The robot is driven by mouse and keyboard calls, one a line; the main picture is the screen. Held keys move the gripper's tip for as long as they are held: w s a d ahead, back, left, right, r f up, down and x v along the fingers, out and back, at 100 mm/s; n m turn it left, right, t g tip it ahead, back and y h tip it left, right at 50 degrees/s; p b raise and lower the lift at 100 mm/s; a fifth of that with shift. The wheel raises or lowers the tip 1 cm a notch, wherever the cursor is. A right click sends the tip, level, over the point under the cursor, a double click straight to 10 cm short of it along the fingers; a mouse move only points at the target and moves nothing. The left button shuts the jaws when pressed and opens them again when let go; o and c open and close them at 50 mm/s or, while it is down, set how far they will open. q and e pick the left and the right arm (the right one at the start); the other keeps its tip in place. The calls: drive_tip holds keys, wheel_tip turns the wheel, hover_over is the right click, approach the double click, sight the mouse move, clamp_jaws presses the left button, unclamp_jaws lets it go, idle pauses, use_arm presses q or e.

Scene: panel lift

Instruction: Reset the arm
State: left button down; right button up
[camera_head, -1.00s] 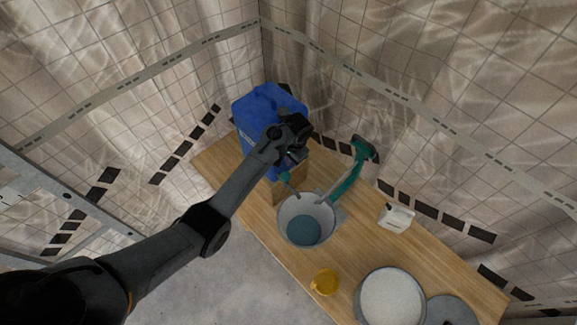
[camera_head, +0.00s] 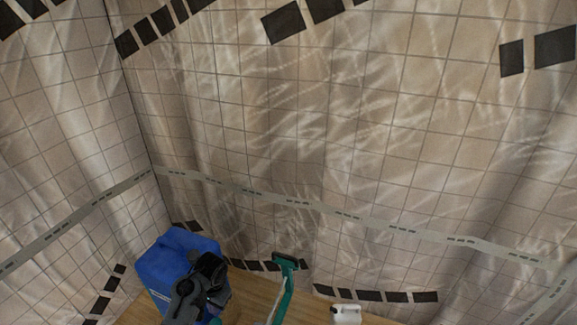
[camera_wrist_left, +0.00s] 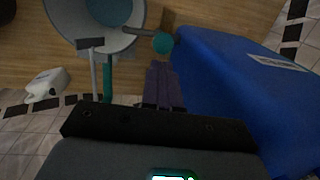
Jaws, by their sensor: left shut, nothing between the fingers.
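My left gripper (camera_head: 208,290) is at the bottom of the head view, in front of the blue container. Only its dark wrist and hand show there, and its fingertips are hard to make out. In the left wrist view its dark fingers (camera_wrist_left: 162,80) are together and empty. A round teal end of a grey rod (camera_wrist_left: 163,43) lies just beyond the fingertips; I cannot tell whether they touch. My right gripper is in neither view.
The blue container (camera_head: 170,262) stands on the wooden table (camera_head: 252,292), right beside the left gripper. A teal-headed tool (camera_head: 286,262) and a white canister (camera_head: 346,313) are to the right. The wrist view shows a grey bucket (camera_wrist_left: 65,22). Tiled curtains stand behind.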

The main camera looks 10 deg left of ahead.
use_arm(q)
drive_tip(key=s+f+g, duration=0.3)
drive_tip(key=s+f, duration=1.2)
drive_tip(key=s, duration=0.6)
drive_tip(key=s+d, duration=0.3)
drive_tip(key=s, duration=0.8)
drive_tip(key=d+r+t+h, duration=0.1)
drive_tip(key=d+r+t, duration=0.1)
drive_tip(key=r, duration=0.7)
drive_tip(key=d+r+t, duration=0.2)
drive_tip(key=r+t, duration=0.2)
drive_tip(key=r, duration=0.6)
drive_tip(key=shift+w+d+r+t+h, duration=0.25)
drive_tip(key=shift+w+d+t+h, duration=0.05)
drive_tip(key=shift+d+t+h, duration=0.1)
